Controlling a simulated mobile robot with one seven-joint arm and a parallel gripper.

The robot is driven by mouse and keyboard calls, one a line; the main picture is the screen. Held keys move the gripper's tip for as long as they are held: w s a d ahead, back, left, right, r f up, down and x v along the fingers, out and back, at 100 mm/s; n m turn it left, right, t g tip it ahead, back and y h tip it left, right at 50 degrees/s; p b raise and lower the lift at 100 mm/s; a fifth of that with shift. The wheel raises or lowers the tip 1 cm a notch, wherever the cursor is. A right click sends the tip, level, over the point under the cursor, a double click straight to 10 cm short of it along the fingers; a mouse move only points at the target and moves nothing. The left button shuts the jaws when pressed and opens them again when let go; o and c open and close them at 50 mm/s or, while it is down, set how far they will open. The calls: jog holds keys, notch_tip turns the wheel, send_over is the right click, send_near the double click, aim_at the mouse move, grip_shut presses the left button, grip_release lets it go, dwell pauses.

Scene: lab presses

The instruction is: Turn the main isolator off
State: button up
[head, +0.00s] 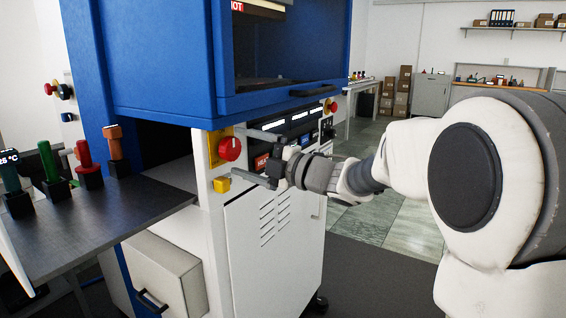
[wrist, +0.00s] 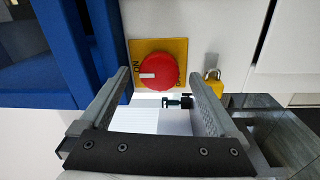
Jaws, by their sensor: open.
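The main isolator is a round red knob (head: 230,149) on a yellow plate (head: 212,158) on the white cabinet post. In the wrist view the red knob (wrist: 158,71) has a white mark pointing left toward the word ON on the yellow plate (wrist: 180,47). My gripper (head: 240,153) is open and empty, pointing at the knob from the right. In the wrist view, the gripper (wrist: 160,77) has one fingertip on either side of the knob's lower part in the picture. Whether the tips reach around the knob or stop just short I cannot tell.
A yellow padlock (head: 221,185) hangs just below the plate; it also shows right of the knob in the wrist view (wrist: 213,83). A blue press housing (head: 160,60) overhangs above. A dark shelf (head: 95,215) with several coloured-handled tools is at left.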

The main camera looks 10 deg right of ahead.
jog(key=p+v, duration=0.2)
jog(key=v, duration=1.3)
jog(key=shift+d+p, duration=0.2)
jog(key=shift+p, duration=0.15)
jog(key=shift+s+r, duration=0.1)
jog(key=shift+s, duration=0.05)
